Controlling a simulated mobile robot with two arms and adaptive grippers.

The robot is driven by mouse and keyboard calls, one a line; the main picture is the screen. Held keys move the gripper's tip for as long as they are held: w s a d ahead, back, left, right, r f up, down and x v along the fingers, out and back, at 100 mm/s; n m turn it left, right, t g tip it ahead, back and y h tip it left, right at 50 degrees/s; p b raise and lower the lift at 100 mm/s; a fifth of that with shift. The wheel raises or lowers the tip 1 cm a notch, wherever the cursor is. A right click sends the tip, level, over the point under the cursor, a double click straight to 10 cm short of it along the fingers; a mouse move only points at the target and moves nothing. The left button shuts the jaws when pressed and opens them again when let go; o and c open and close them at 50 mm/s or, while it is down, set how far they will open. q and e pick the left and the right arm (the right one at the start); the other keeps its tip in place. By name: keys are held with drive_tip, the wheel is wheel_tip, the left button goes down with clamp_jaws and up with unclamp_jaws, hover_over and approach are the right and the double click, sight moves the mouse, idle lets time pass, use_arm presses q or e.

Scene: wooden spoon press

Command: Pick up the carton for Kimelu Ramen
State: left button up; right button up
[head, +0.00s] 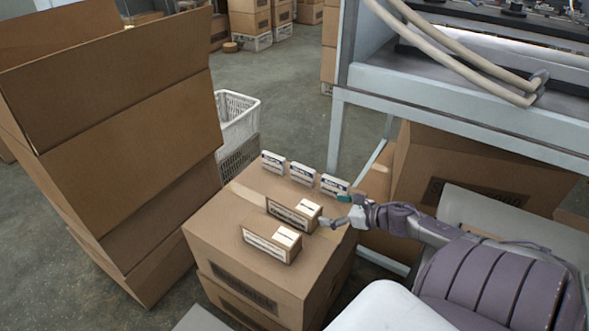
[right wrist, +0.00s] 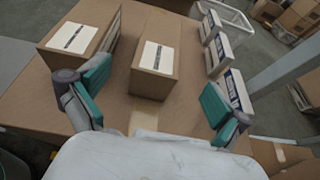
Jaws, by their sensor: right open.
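Two small brown cartons with white top labels lie on a large cardboard box (head: 240,262). I cannot read which one is Kimelu Ramen. The nearer carton (head: 270,240) is at the front; in the right wrist view it is the left carton (right wrist: 82,32). The farther carton (head: 292,213) lies beside my right gripper (head: 338,212). In the right wrist view my right gripper (right wrist: 156,98) is open and empty, with this farther carton (right wrist: 154,58) ahead between its spread teal fingers, apart from them. My left gripper is not in view.
Several small white-and-blue boxes (head: 302,173) stand in a row along the box top's back edge, close to my right gripper. A tall open cardboard box (head: 130,150) stands left. A white basket (head: 236,115) is behind. A metal frame (head: 460,125) rises at right.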

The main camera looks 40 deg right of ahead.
sight(300, 204)
drive_tip(key=x, duration=0.7)
drive_tip(key=shift+w+a+r+b, duration=0.1)
drive_tip(key=shift+r+b, duration=0.05)
drive_tip(key=shift+b, duration=0.15)
drive_tip(key=shift+x, duration=3.1)
drive_tip(key=c, duration=1.4)
